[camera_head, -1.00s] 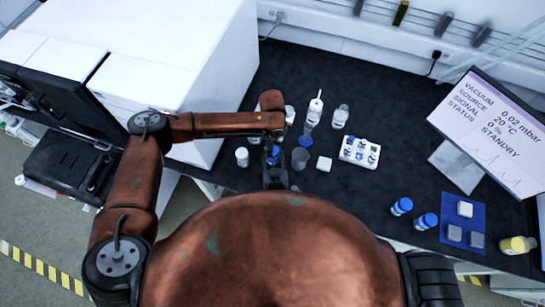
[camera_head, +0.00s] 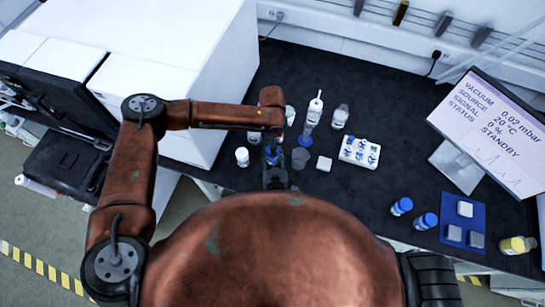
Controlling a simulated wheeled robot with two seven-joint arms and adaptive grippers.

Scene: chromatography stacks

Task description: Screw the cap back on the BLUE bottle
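My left arm reaches in from the left, and its dark gripper (camera_head: 274,172) points down over the front of the bench. A small blue object (camera_head: 272,155) shows at the gripper, partly covered by it. I cannot tell whether it is the blue bottle or its cap, nor whether the fingers are closed on it. A translucent round vessel (camera_head: 300,158) stands just right of the gripper, with a small bluish item (camera_head: 305,141) behind it. Two blue-capped bottles (camera_head: 402,206) (camera_head: 426,221) stand at the right. My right gripper is not in view.
A white-topped bottle (camera_head: 242,157) stands left of the gripper. A wash bottle (camera_head: 313,112), a clear bottle (camera_head: 340,117), a white block (camera_head: 324,163) and a vial rack (camera_head: 346,158) stand to its right. Further right are a blue mat (camera_head: 478,212), a monitor (camera_head: 487,133) and a yellow bottle (camera_head: 517,244).

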